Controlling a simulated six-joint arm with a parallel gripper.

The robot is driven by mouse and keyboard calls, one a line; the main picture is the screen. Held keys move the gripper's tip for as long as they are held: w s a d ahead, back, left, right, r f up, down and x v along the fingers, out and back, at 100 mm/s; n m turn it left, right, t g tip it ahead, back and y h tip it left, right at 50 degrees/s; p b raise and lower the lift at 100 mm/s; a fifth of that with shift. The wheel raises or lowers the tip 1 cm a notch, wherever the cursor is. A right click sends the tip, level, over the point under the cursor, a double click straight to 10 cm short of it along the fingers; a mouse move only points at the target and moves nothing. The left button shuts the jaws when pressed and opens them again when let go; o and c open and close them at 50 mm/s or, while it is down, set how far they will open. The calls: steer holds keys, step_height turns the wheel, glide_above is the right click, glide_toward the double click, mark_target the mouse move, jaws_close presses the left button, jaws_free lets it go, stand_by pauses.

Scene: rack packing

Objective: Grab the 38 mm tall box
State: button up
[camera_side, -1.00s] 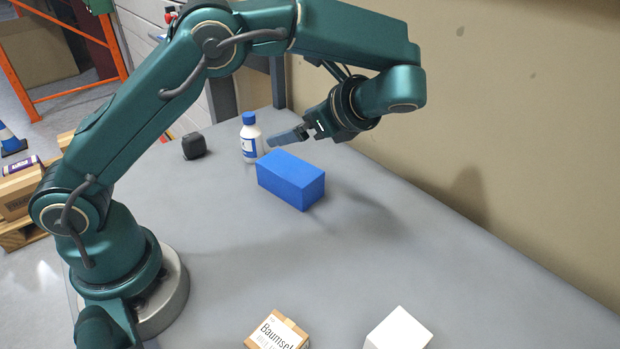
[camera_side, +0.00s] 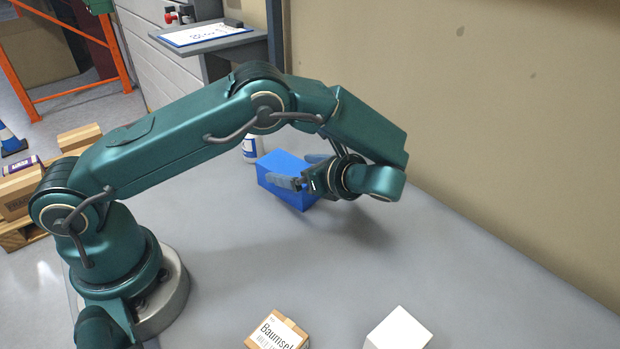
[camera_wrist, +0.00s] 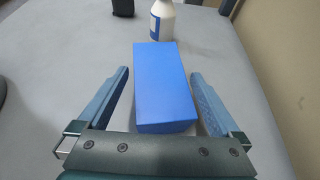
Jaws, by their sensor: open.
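A long blue box (camera_side: 282,165) lies on the grey table. In the wrist view the blue box (camera_wrist: 163,85) lies lengthwise, its near end between the fingers. My gripper (camera_side: 287,168) is at the box in the side view, one finger towards each long side. In the wrist view my gripper (camera_wrist: 160,74) is open, with a gap between each finger and the box. The fingers and wrist hide part of the box in the side view. Whether the fingertips are low enough beside it is hard to tell.
A white bottle (camera_wrist: 162,20) with a blue label stands just beyond the box's far end. A black object (camera_wrist: 122,7) is farther left. A brown labelled carton (camera_side: 277,331) and a white box (camera_side: 398,330) sit at the front. A beige wall (camera_side: 500,130) bounds the right; the middle table is clear.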

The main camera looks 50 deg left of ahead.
steer(key=c, duration=1.4)
steer(key=shift+c, duration=0.3)
